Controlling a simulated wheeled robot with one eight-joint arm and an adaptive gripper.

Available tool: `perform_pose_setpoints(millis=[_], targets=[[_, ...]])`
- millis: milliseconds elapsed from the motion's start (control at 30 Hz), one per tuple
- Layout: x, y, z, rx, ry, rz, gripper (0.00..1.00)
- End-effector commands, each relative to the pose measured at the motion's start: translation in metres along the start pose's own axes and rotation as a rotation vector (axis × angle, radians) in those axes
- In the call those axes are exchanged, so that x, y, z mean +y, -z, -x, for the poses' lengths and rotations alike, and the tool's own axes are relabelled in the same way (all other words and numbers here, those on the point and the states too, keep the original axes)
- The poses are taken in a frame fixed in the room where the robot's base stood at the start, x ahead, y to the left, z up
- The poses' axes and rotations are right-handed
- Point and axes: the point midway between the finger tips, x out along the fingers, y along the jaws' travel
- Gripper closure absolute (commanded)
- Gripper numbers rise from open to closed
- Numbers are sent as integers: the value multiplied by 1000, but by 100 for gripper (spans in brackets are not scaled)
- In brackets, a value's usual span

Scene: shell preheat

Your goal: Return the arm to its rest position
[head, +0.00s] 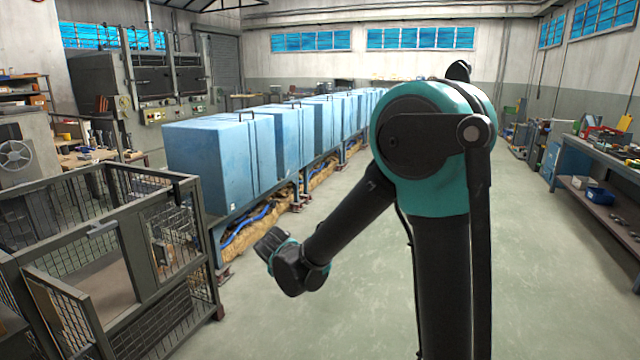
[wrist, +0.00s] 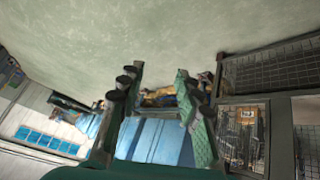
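My arm stands in the middle right of the head view, a teal and black joint at its top. Its dark forearm slopes down and left to a wrist at the centre, out over the floor. I cannot make out the fingers in the head view. In the wrist view, my gripper (wrist: 158,78) has its two fingers well apart with nothing held between them. The green ribbed inner pad of one finger shows.
A row of blue box covers (head: 210,150) on a low frame runs away left of my arm. A wire-mesh cage (head: 95,270) with a metal frame stands at the left front. A workbench (head: 605,165) lines the right wall. The floor (head: 560,280) right of my arm is clear.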

Motion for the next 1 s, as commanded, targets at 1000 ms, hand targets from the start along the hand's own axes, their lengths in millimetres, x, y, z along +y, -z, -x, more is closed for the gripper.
perform_pose_setpoints(millis=[1000], targets=[[233, -246, 74, -265, 101, -234, 66]])
